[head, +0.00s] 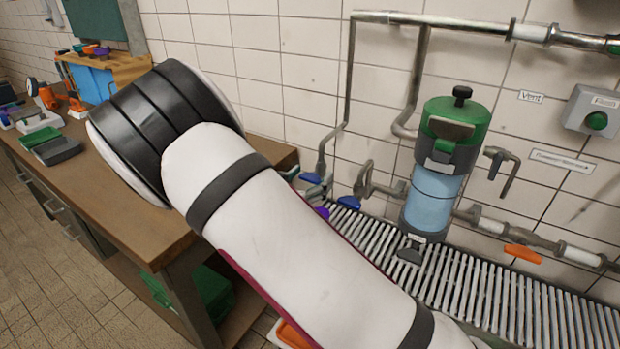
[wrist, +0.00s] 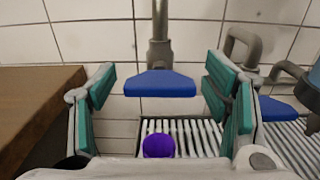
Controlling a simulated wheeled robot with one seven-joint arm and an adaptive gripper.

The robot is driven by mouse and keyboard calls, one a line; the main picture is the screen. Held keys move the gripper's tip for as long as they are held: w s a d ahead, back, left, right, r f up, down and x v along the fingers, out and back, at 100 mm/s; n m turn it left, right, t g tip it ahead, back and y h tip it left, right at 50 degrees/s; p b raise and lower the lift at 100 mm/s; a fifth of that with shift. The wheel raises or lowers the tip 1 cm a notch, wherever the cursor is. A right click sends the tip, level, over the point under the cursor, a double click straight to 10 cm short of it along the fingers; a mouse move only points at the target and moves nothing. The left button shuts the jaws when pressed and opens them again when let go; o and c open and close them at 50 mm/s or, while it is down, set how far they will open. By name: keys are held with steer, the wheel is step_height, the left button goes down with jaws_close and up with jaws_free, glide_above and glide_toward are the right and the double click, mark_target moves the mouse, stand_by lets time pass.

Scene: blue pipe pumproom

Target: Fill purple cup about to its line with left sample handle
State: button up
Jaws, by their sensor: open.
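The left sample handle (wrist: 160,84) is a blue lever under a grey tap, centred in the wrist view. In the head view the same handle (head: 310,178) shows just past my arm. The purple cup (wrist: 158,146) stands on the slatted drain below this handle; its edge shows in the head view (head: 322,212). Its line and contents cannot be made out. My gripper (wrist: 163,88) is open and empty, its green-padded fingers on either side of the handle in the picture. Whether they touch it is not clear.
A second blue handle (wrist: 283,106) is to the right. The slatted drain (head: 490,295) runs along the wall, below a green-topped filter (head: 455,125) and an orange lever (head: 522,253). A wooden bench (head: 110,195) with clutter stands at left.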

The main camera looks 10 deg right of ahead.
steer(key=c, duration=1.2)
steer(key=shift+n, duration=0.3)
steer(key=shift+n+p, duration=0.7)
steer(key=shift+n, duration=0.5)
steer(key=shift+a+n+p, duration=0.1)
steer(key=shift+n+p, duration=0.4)
steer(key=shift+n, duration=0.9)
steer(key=shift+w, duration=0.1)
steer(key=o, duration=1.2)
